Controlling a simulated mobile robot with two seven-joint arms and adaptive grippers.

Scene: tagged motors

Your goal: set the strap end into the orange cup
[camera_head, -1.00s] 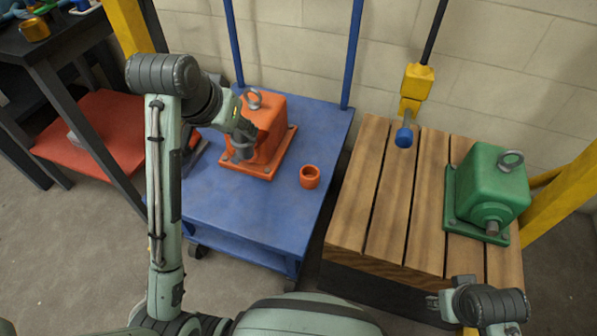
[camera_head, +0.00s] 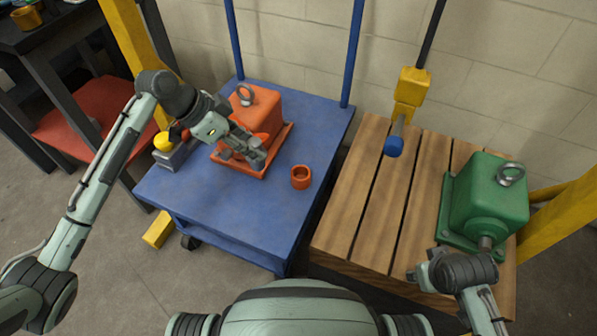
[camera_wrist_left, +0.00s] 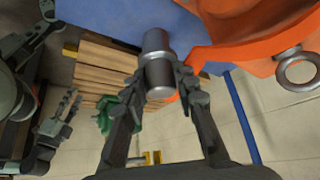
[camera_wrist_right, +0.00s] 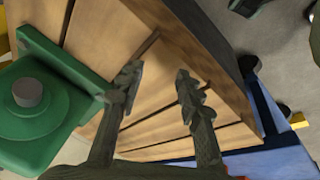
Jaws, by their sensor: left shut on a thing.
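The orange cup (camera_head: 301,178) stands upright on the blue cart, right of the orange motor (camera_head: 258,112). My left gripper (camera_head: 252,154) is in front of the motor, left of the cup and apart from it. In the left wrist view its fingers are shut on a grey metal cylinder (camera_wrist_left: 158,62) with a wider collar. This appears to be the strap end; I cannot make out a strap on it. The gripper covers much of it in the head view. My right gripper (camera_wrist_right: 158,78) is open and empty, near the green motor (camera_head: 490,195).
The blue cart top (camera_head: 205,205) is clear in front of the motor. A yellow knob (camera_head: 164,141) sits on a grey block at the cart's left. A yellow hanging pendant with a blue end (camera_head: 393,146) is above the wooden pallet (camera_head: 345,205), right of the cart.

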